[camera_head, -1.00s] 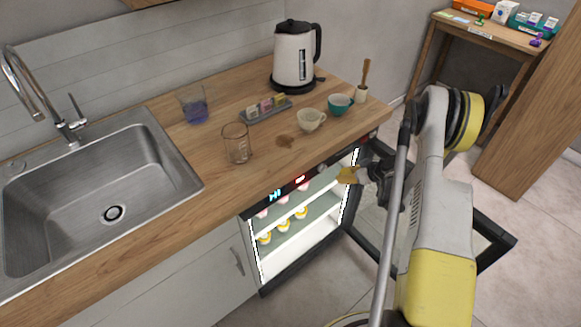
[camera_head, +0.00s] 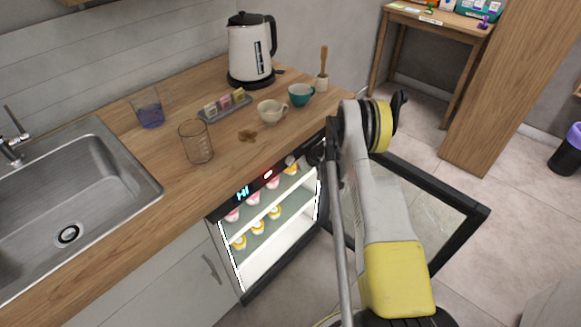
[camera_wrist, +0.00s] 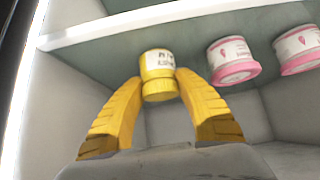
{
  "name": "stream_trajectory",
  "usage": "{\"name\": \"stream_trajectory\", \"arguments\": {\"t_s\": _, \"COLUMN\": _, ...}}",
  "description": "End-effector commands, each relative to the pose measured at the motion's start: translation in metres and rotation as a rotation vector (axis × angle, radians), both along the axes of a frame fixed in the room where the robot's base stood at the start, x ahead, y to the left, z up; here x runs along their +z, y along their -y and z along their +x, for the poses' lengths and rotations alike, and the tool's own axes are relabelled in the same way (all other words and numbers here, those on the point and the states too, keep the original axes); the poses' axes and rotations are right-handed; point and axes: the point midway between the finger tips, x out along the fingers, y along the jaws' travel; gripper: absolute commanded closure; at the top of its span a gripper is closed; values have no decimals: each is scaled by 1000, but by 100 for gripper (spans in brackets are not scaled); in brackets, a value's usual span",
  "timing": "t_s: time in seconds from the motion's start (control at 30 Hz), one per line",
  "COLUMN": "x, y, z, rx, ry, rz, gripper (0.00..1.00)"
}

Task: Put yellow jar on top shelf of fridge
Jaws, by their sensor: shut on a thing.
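The yellow jar (camera_wrist: 158,62), with a white label, is between the two yellow fingers of my gripper (camera_wrist: 158,86) in the wrist view. The fingers are shut on it from both sides. It is inside the fridge (camera_head: 290,243), close to a glass shelf (camera_wrist: 110,58) with a white edge. I cannot tell whether the jar touches the shelf. Pink-and-white jars (camera_wrist: 235,60) are to its right, apart from it.
The fridge door (camera_head: 440,200) stands open at the right. Yellow jars (camera_head: 257,228) stand on the lower shelf and pink ones (camera_head: 253,198) above. The counter (camera_head: 165,185) overhangs the fridge and holds a kettle (camera_head: 250,50), a glass beaker (camera_head: 196,142) and cups.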

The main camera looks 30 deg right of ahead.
Motion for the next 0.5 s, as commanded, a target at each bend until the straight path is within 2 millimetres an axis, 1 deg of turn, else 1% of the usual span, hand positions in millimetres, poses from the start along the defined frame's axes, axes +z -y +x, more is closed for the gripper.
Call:
{"name": "stream_trajectory", "arguments": {"t_s": 0.2, "x": -3, "y": 0, "z": 0, "rx": 0, "ry": 0, "rz": 0, "gripper": 99}}
{"name": "stream_trajectory", "arguments": {"t_s": 0.23, "x": -2, "y": 0, "z": 0, "rx": 0, "ry": 0, "rz": 0, "gripper": 55}}
{"name": "stream_trajectory", "arguments": {"t_s": 0.27, "x": -2, "y": 0, "z": 0, "rx": 0, "ry": 0, "rz": 0, "gripper": 46}}
{"name": "stream_trajectory", "arguments": {"t_s": 0.3, "x": -2, "y": 0, "z": 0, "rx": 0, "ry": 0, "rz": 0, "gripper": 42}}
{"name": "stream_trajectory", "arguments": {"t_s": 0.5, "x": -2, "y": 0, "z": 0, "rx": 0, "ry": 0, "rz": 0, "gripper": 42}}
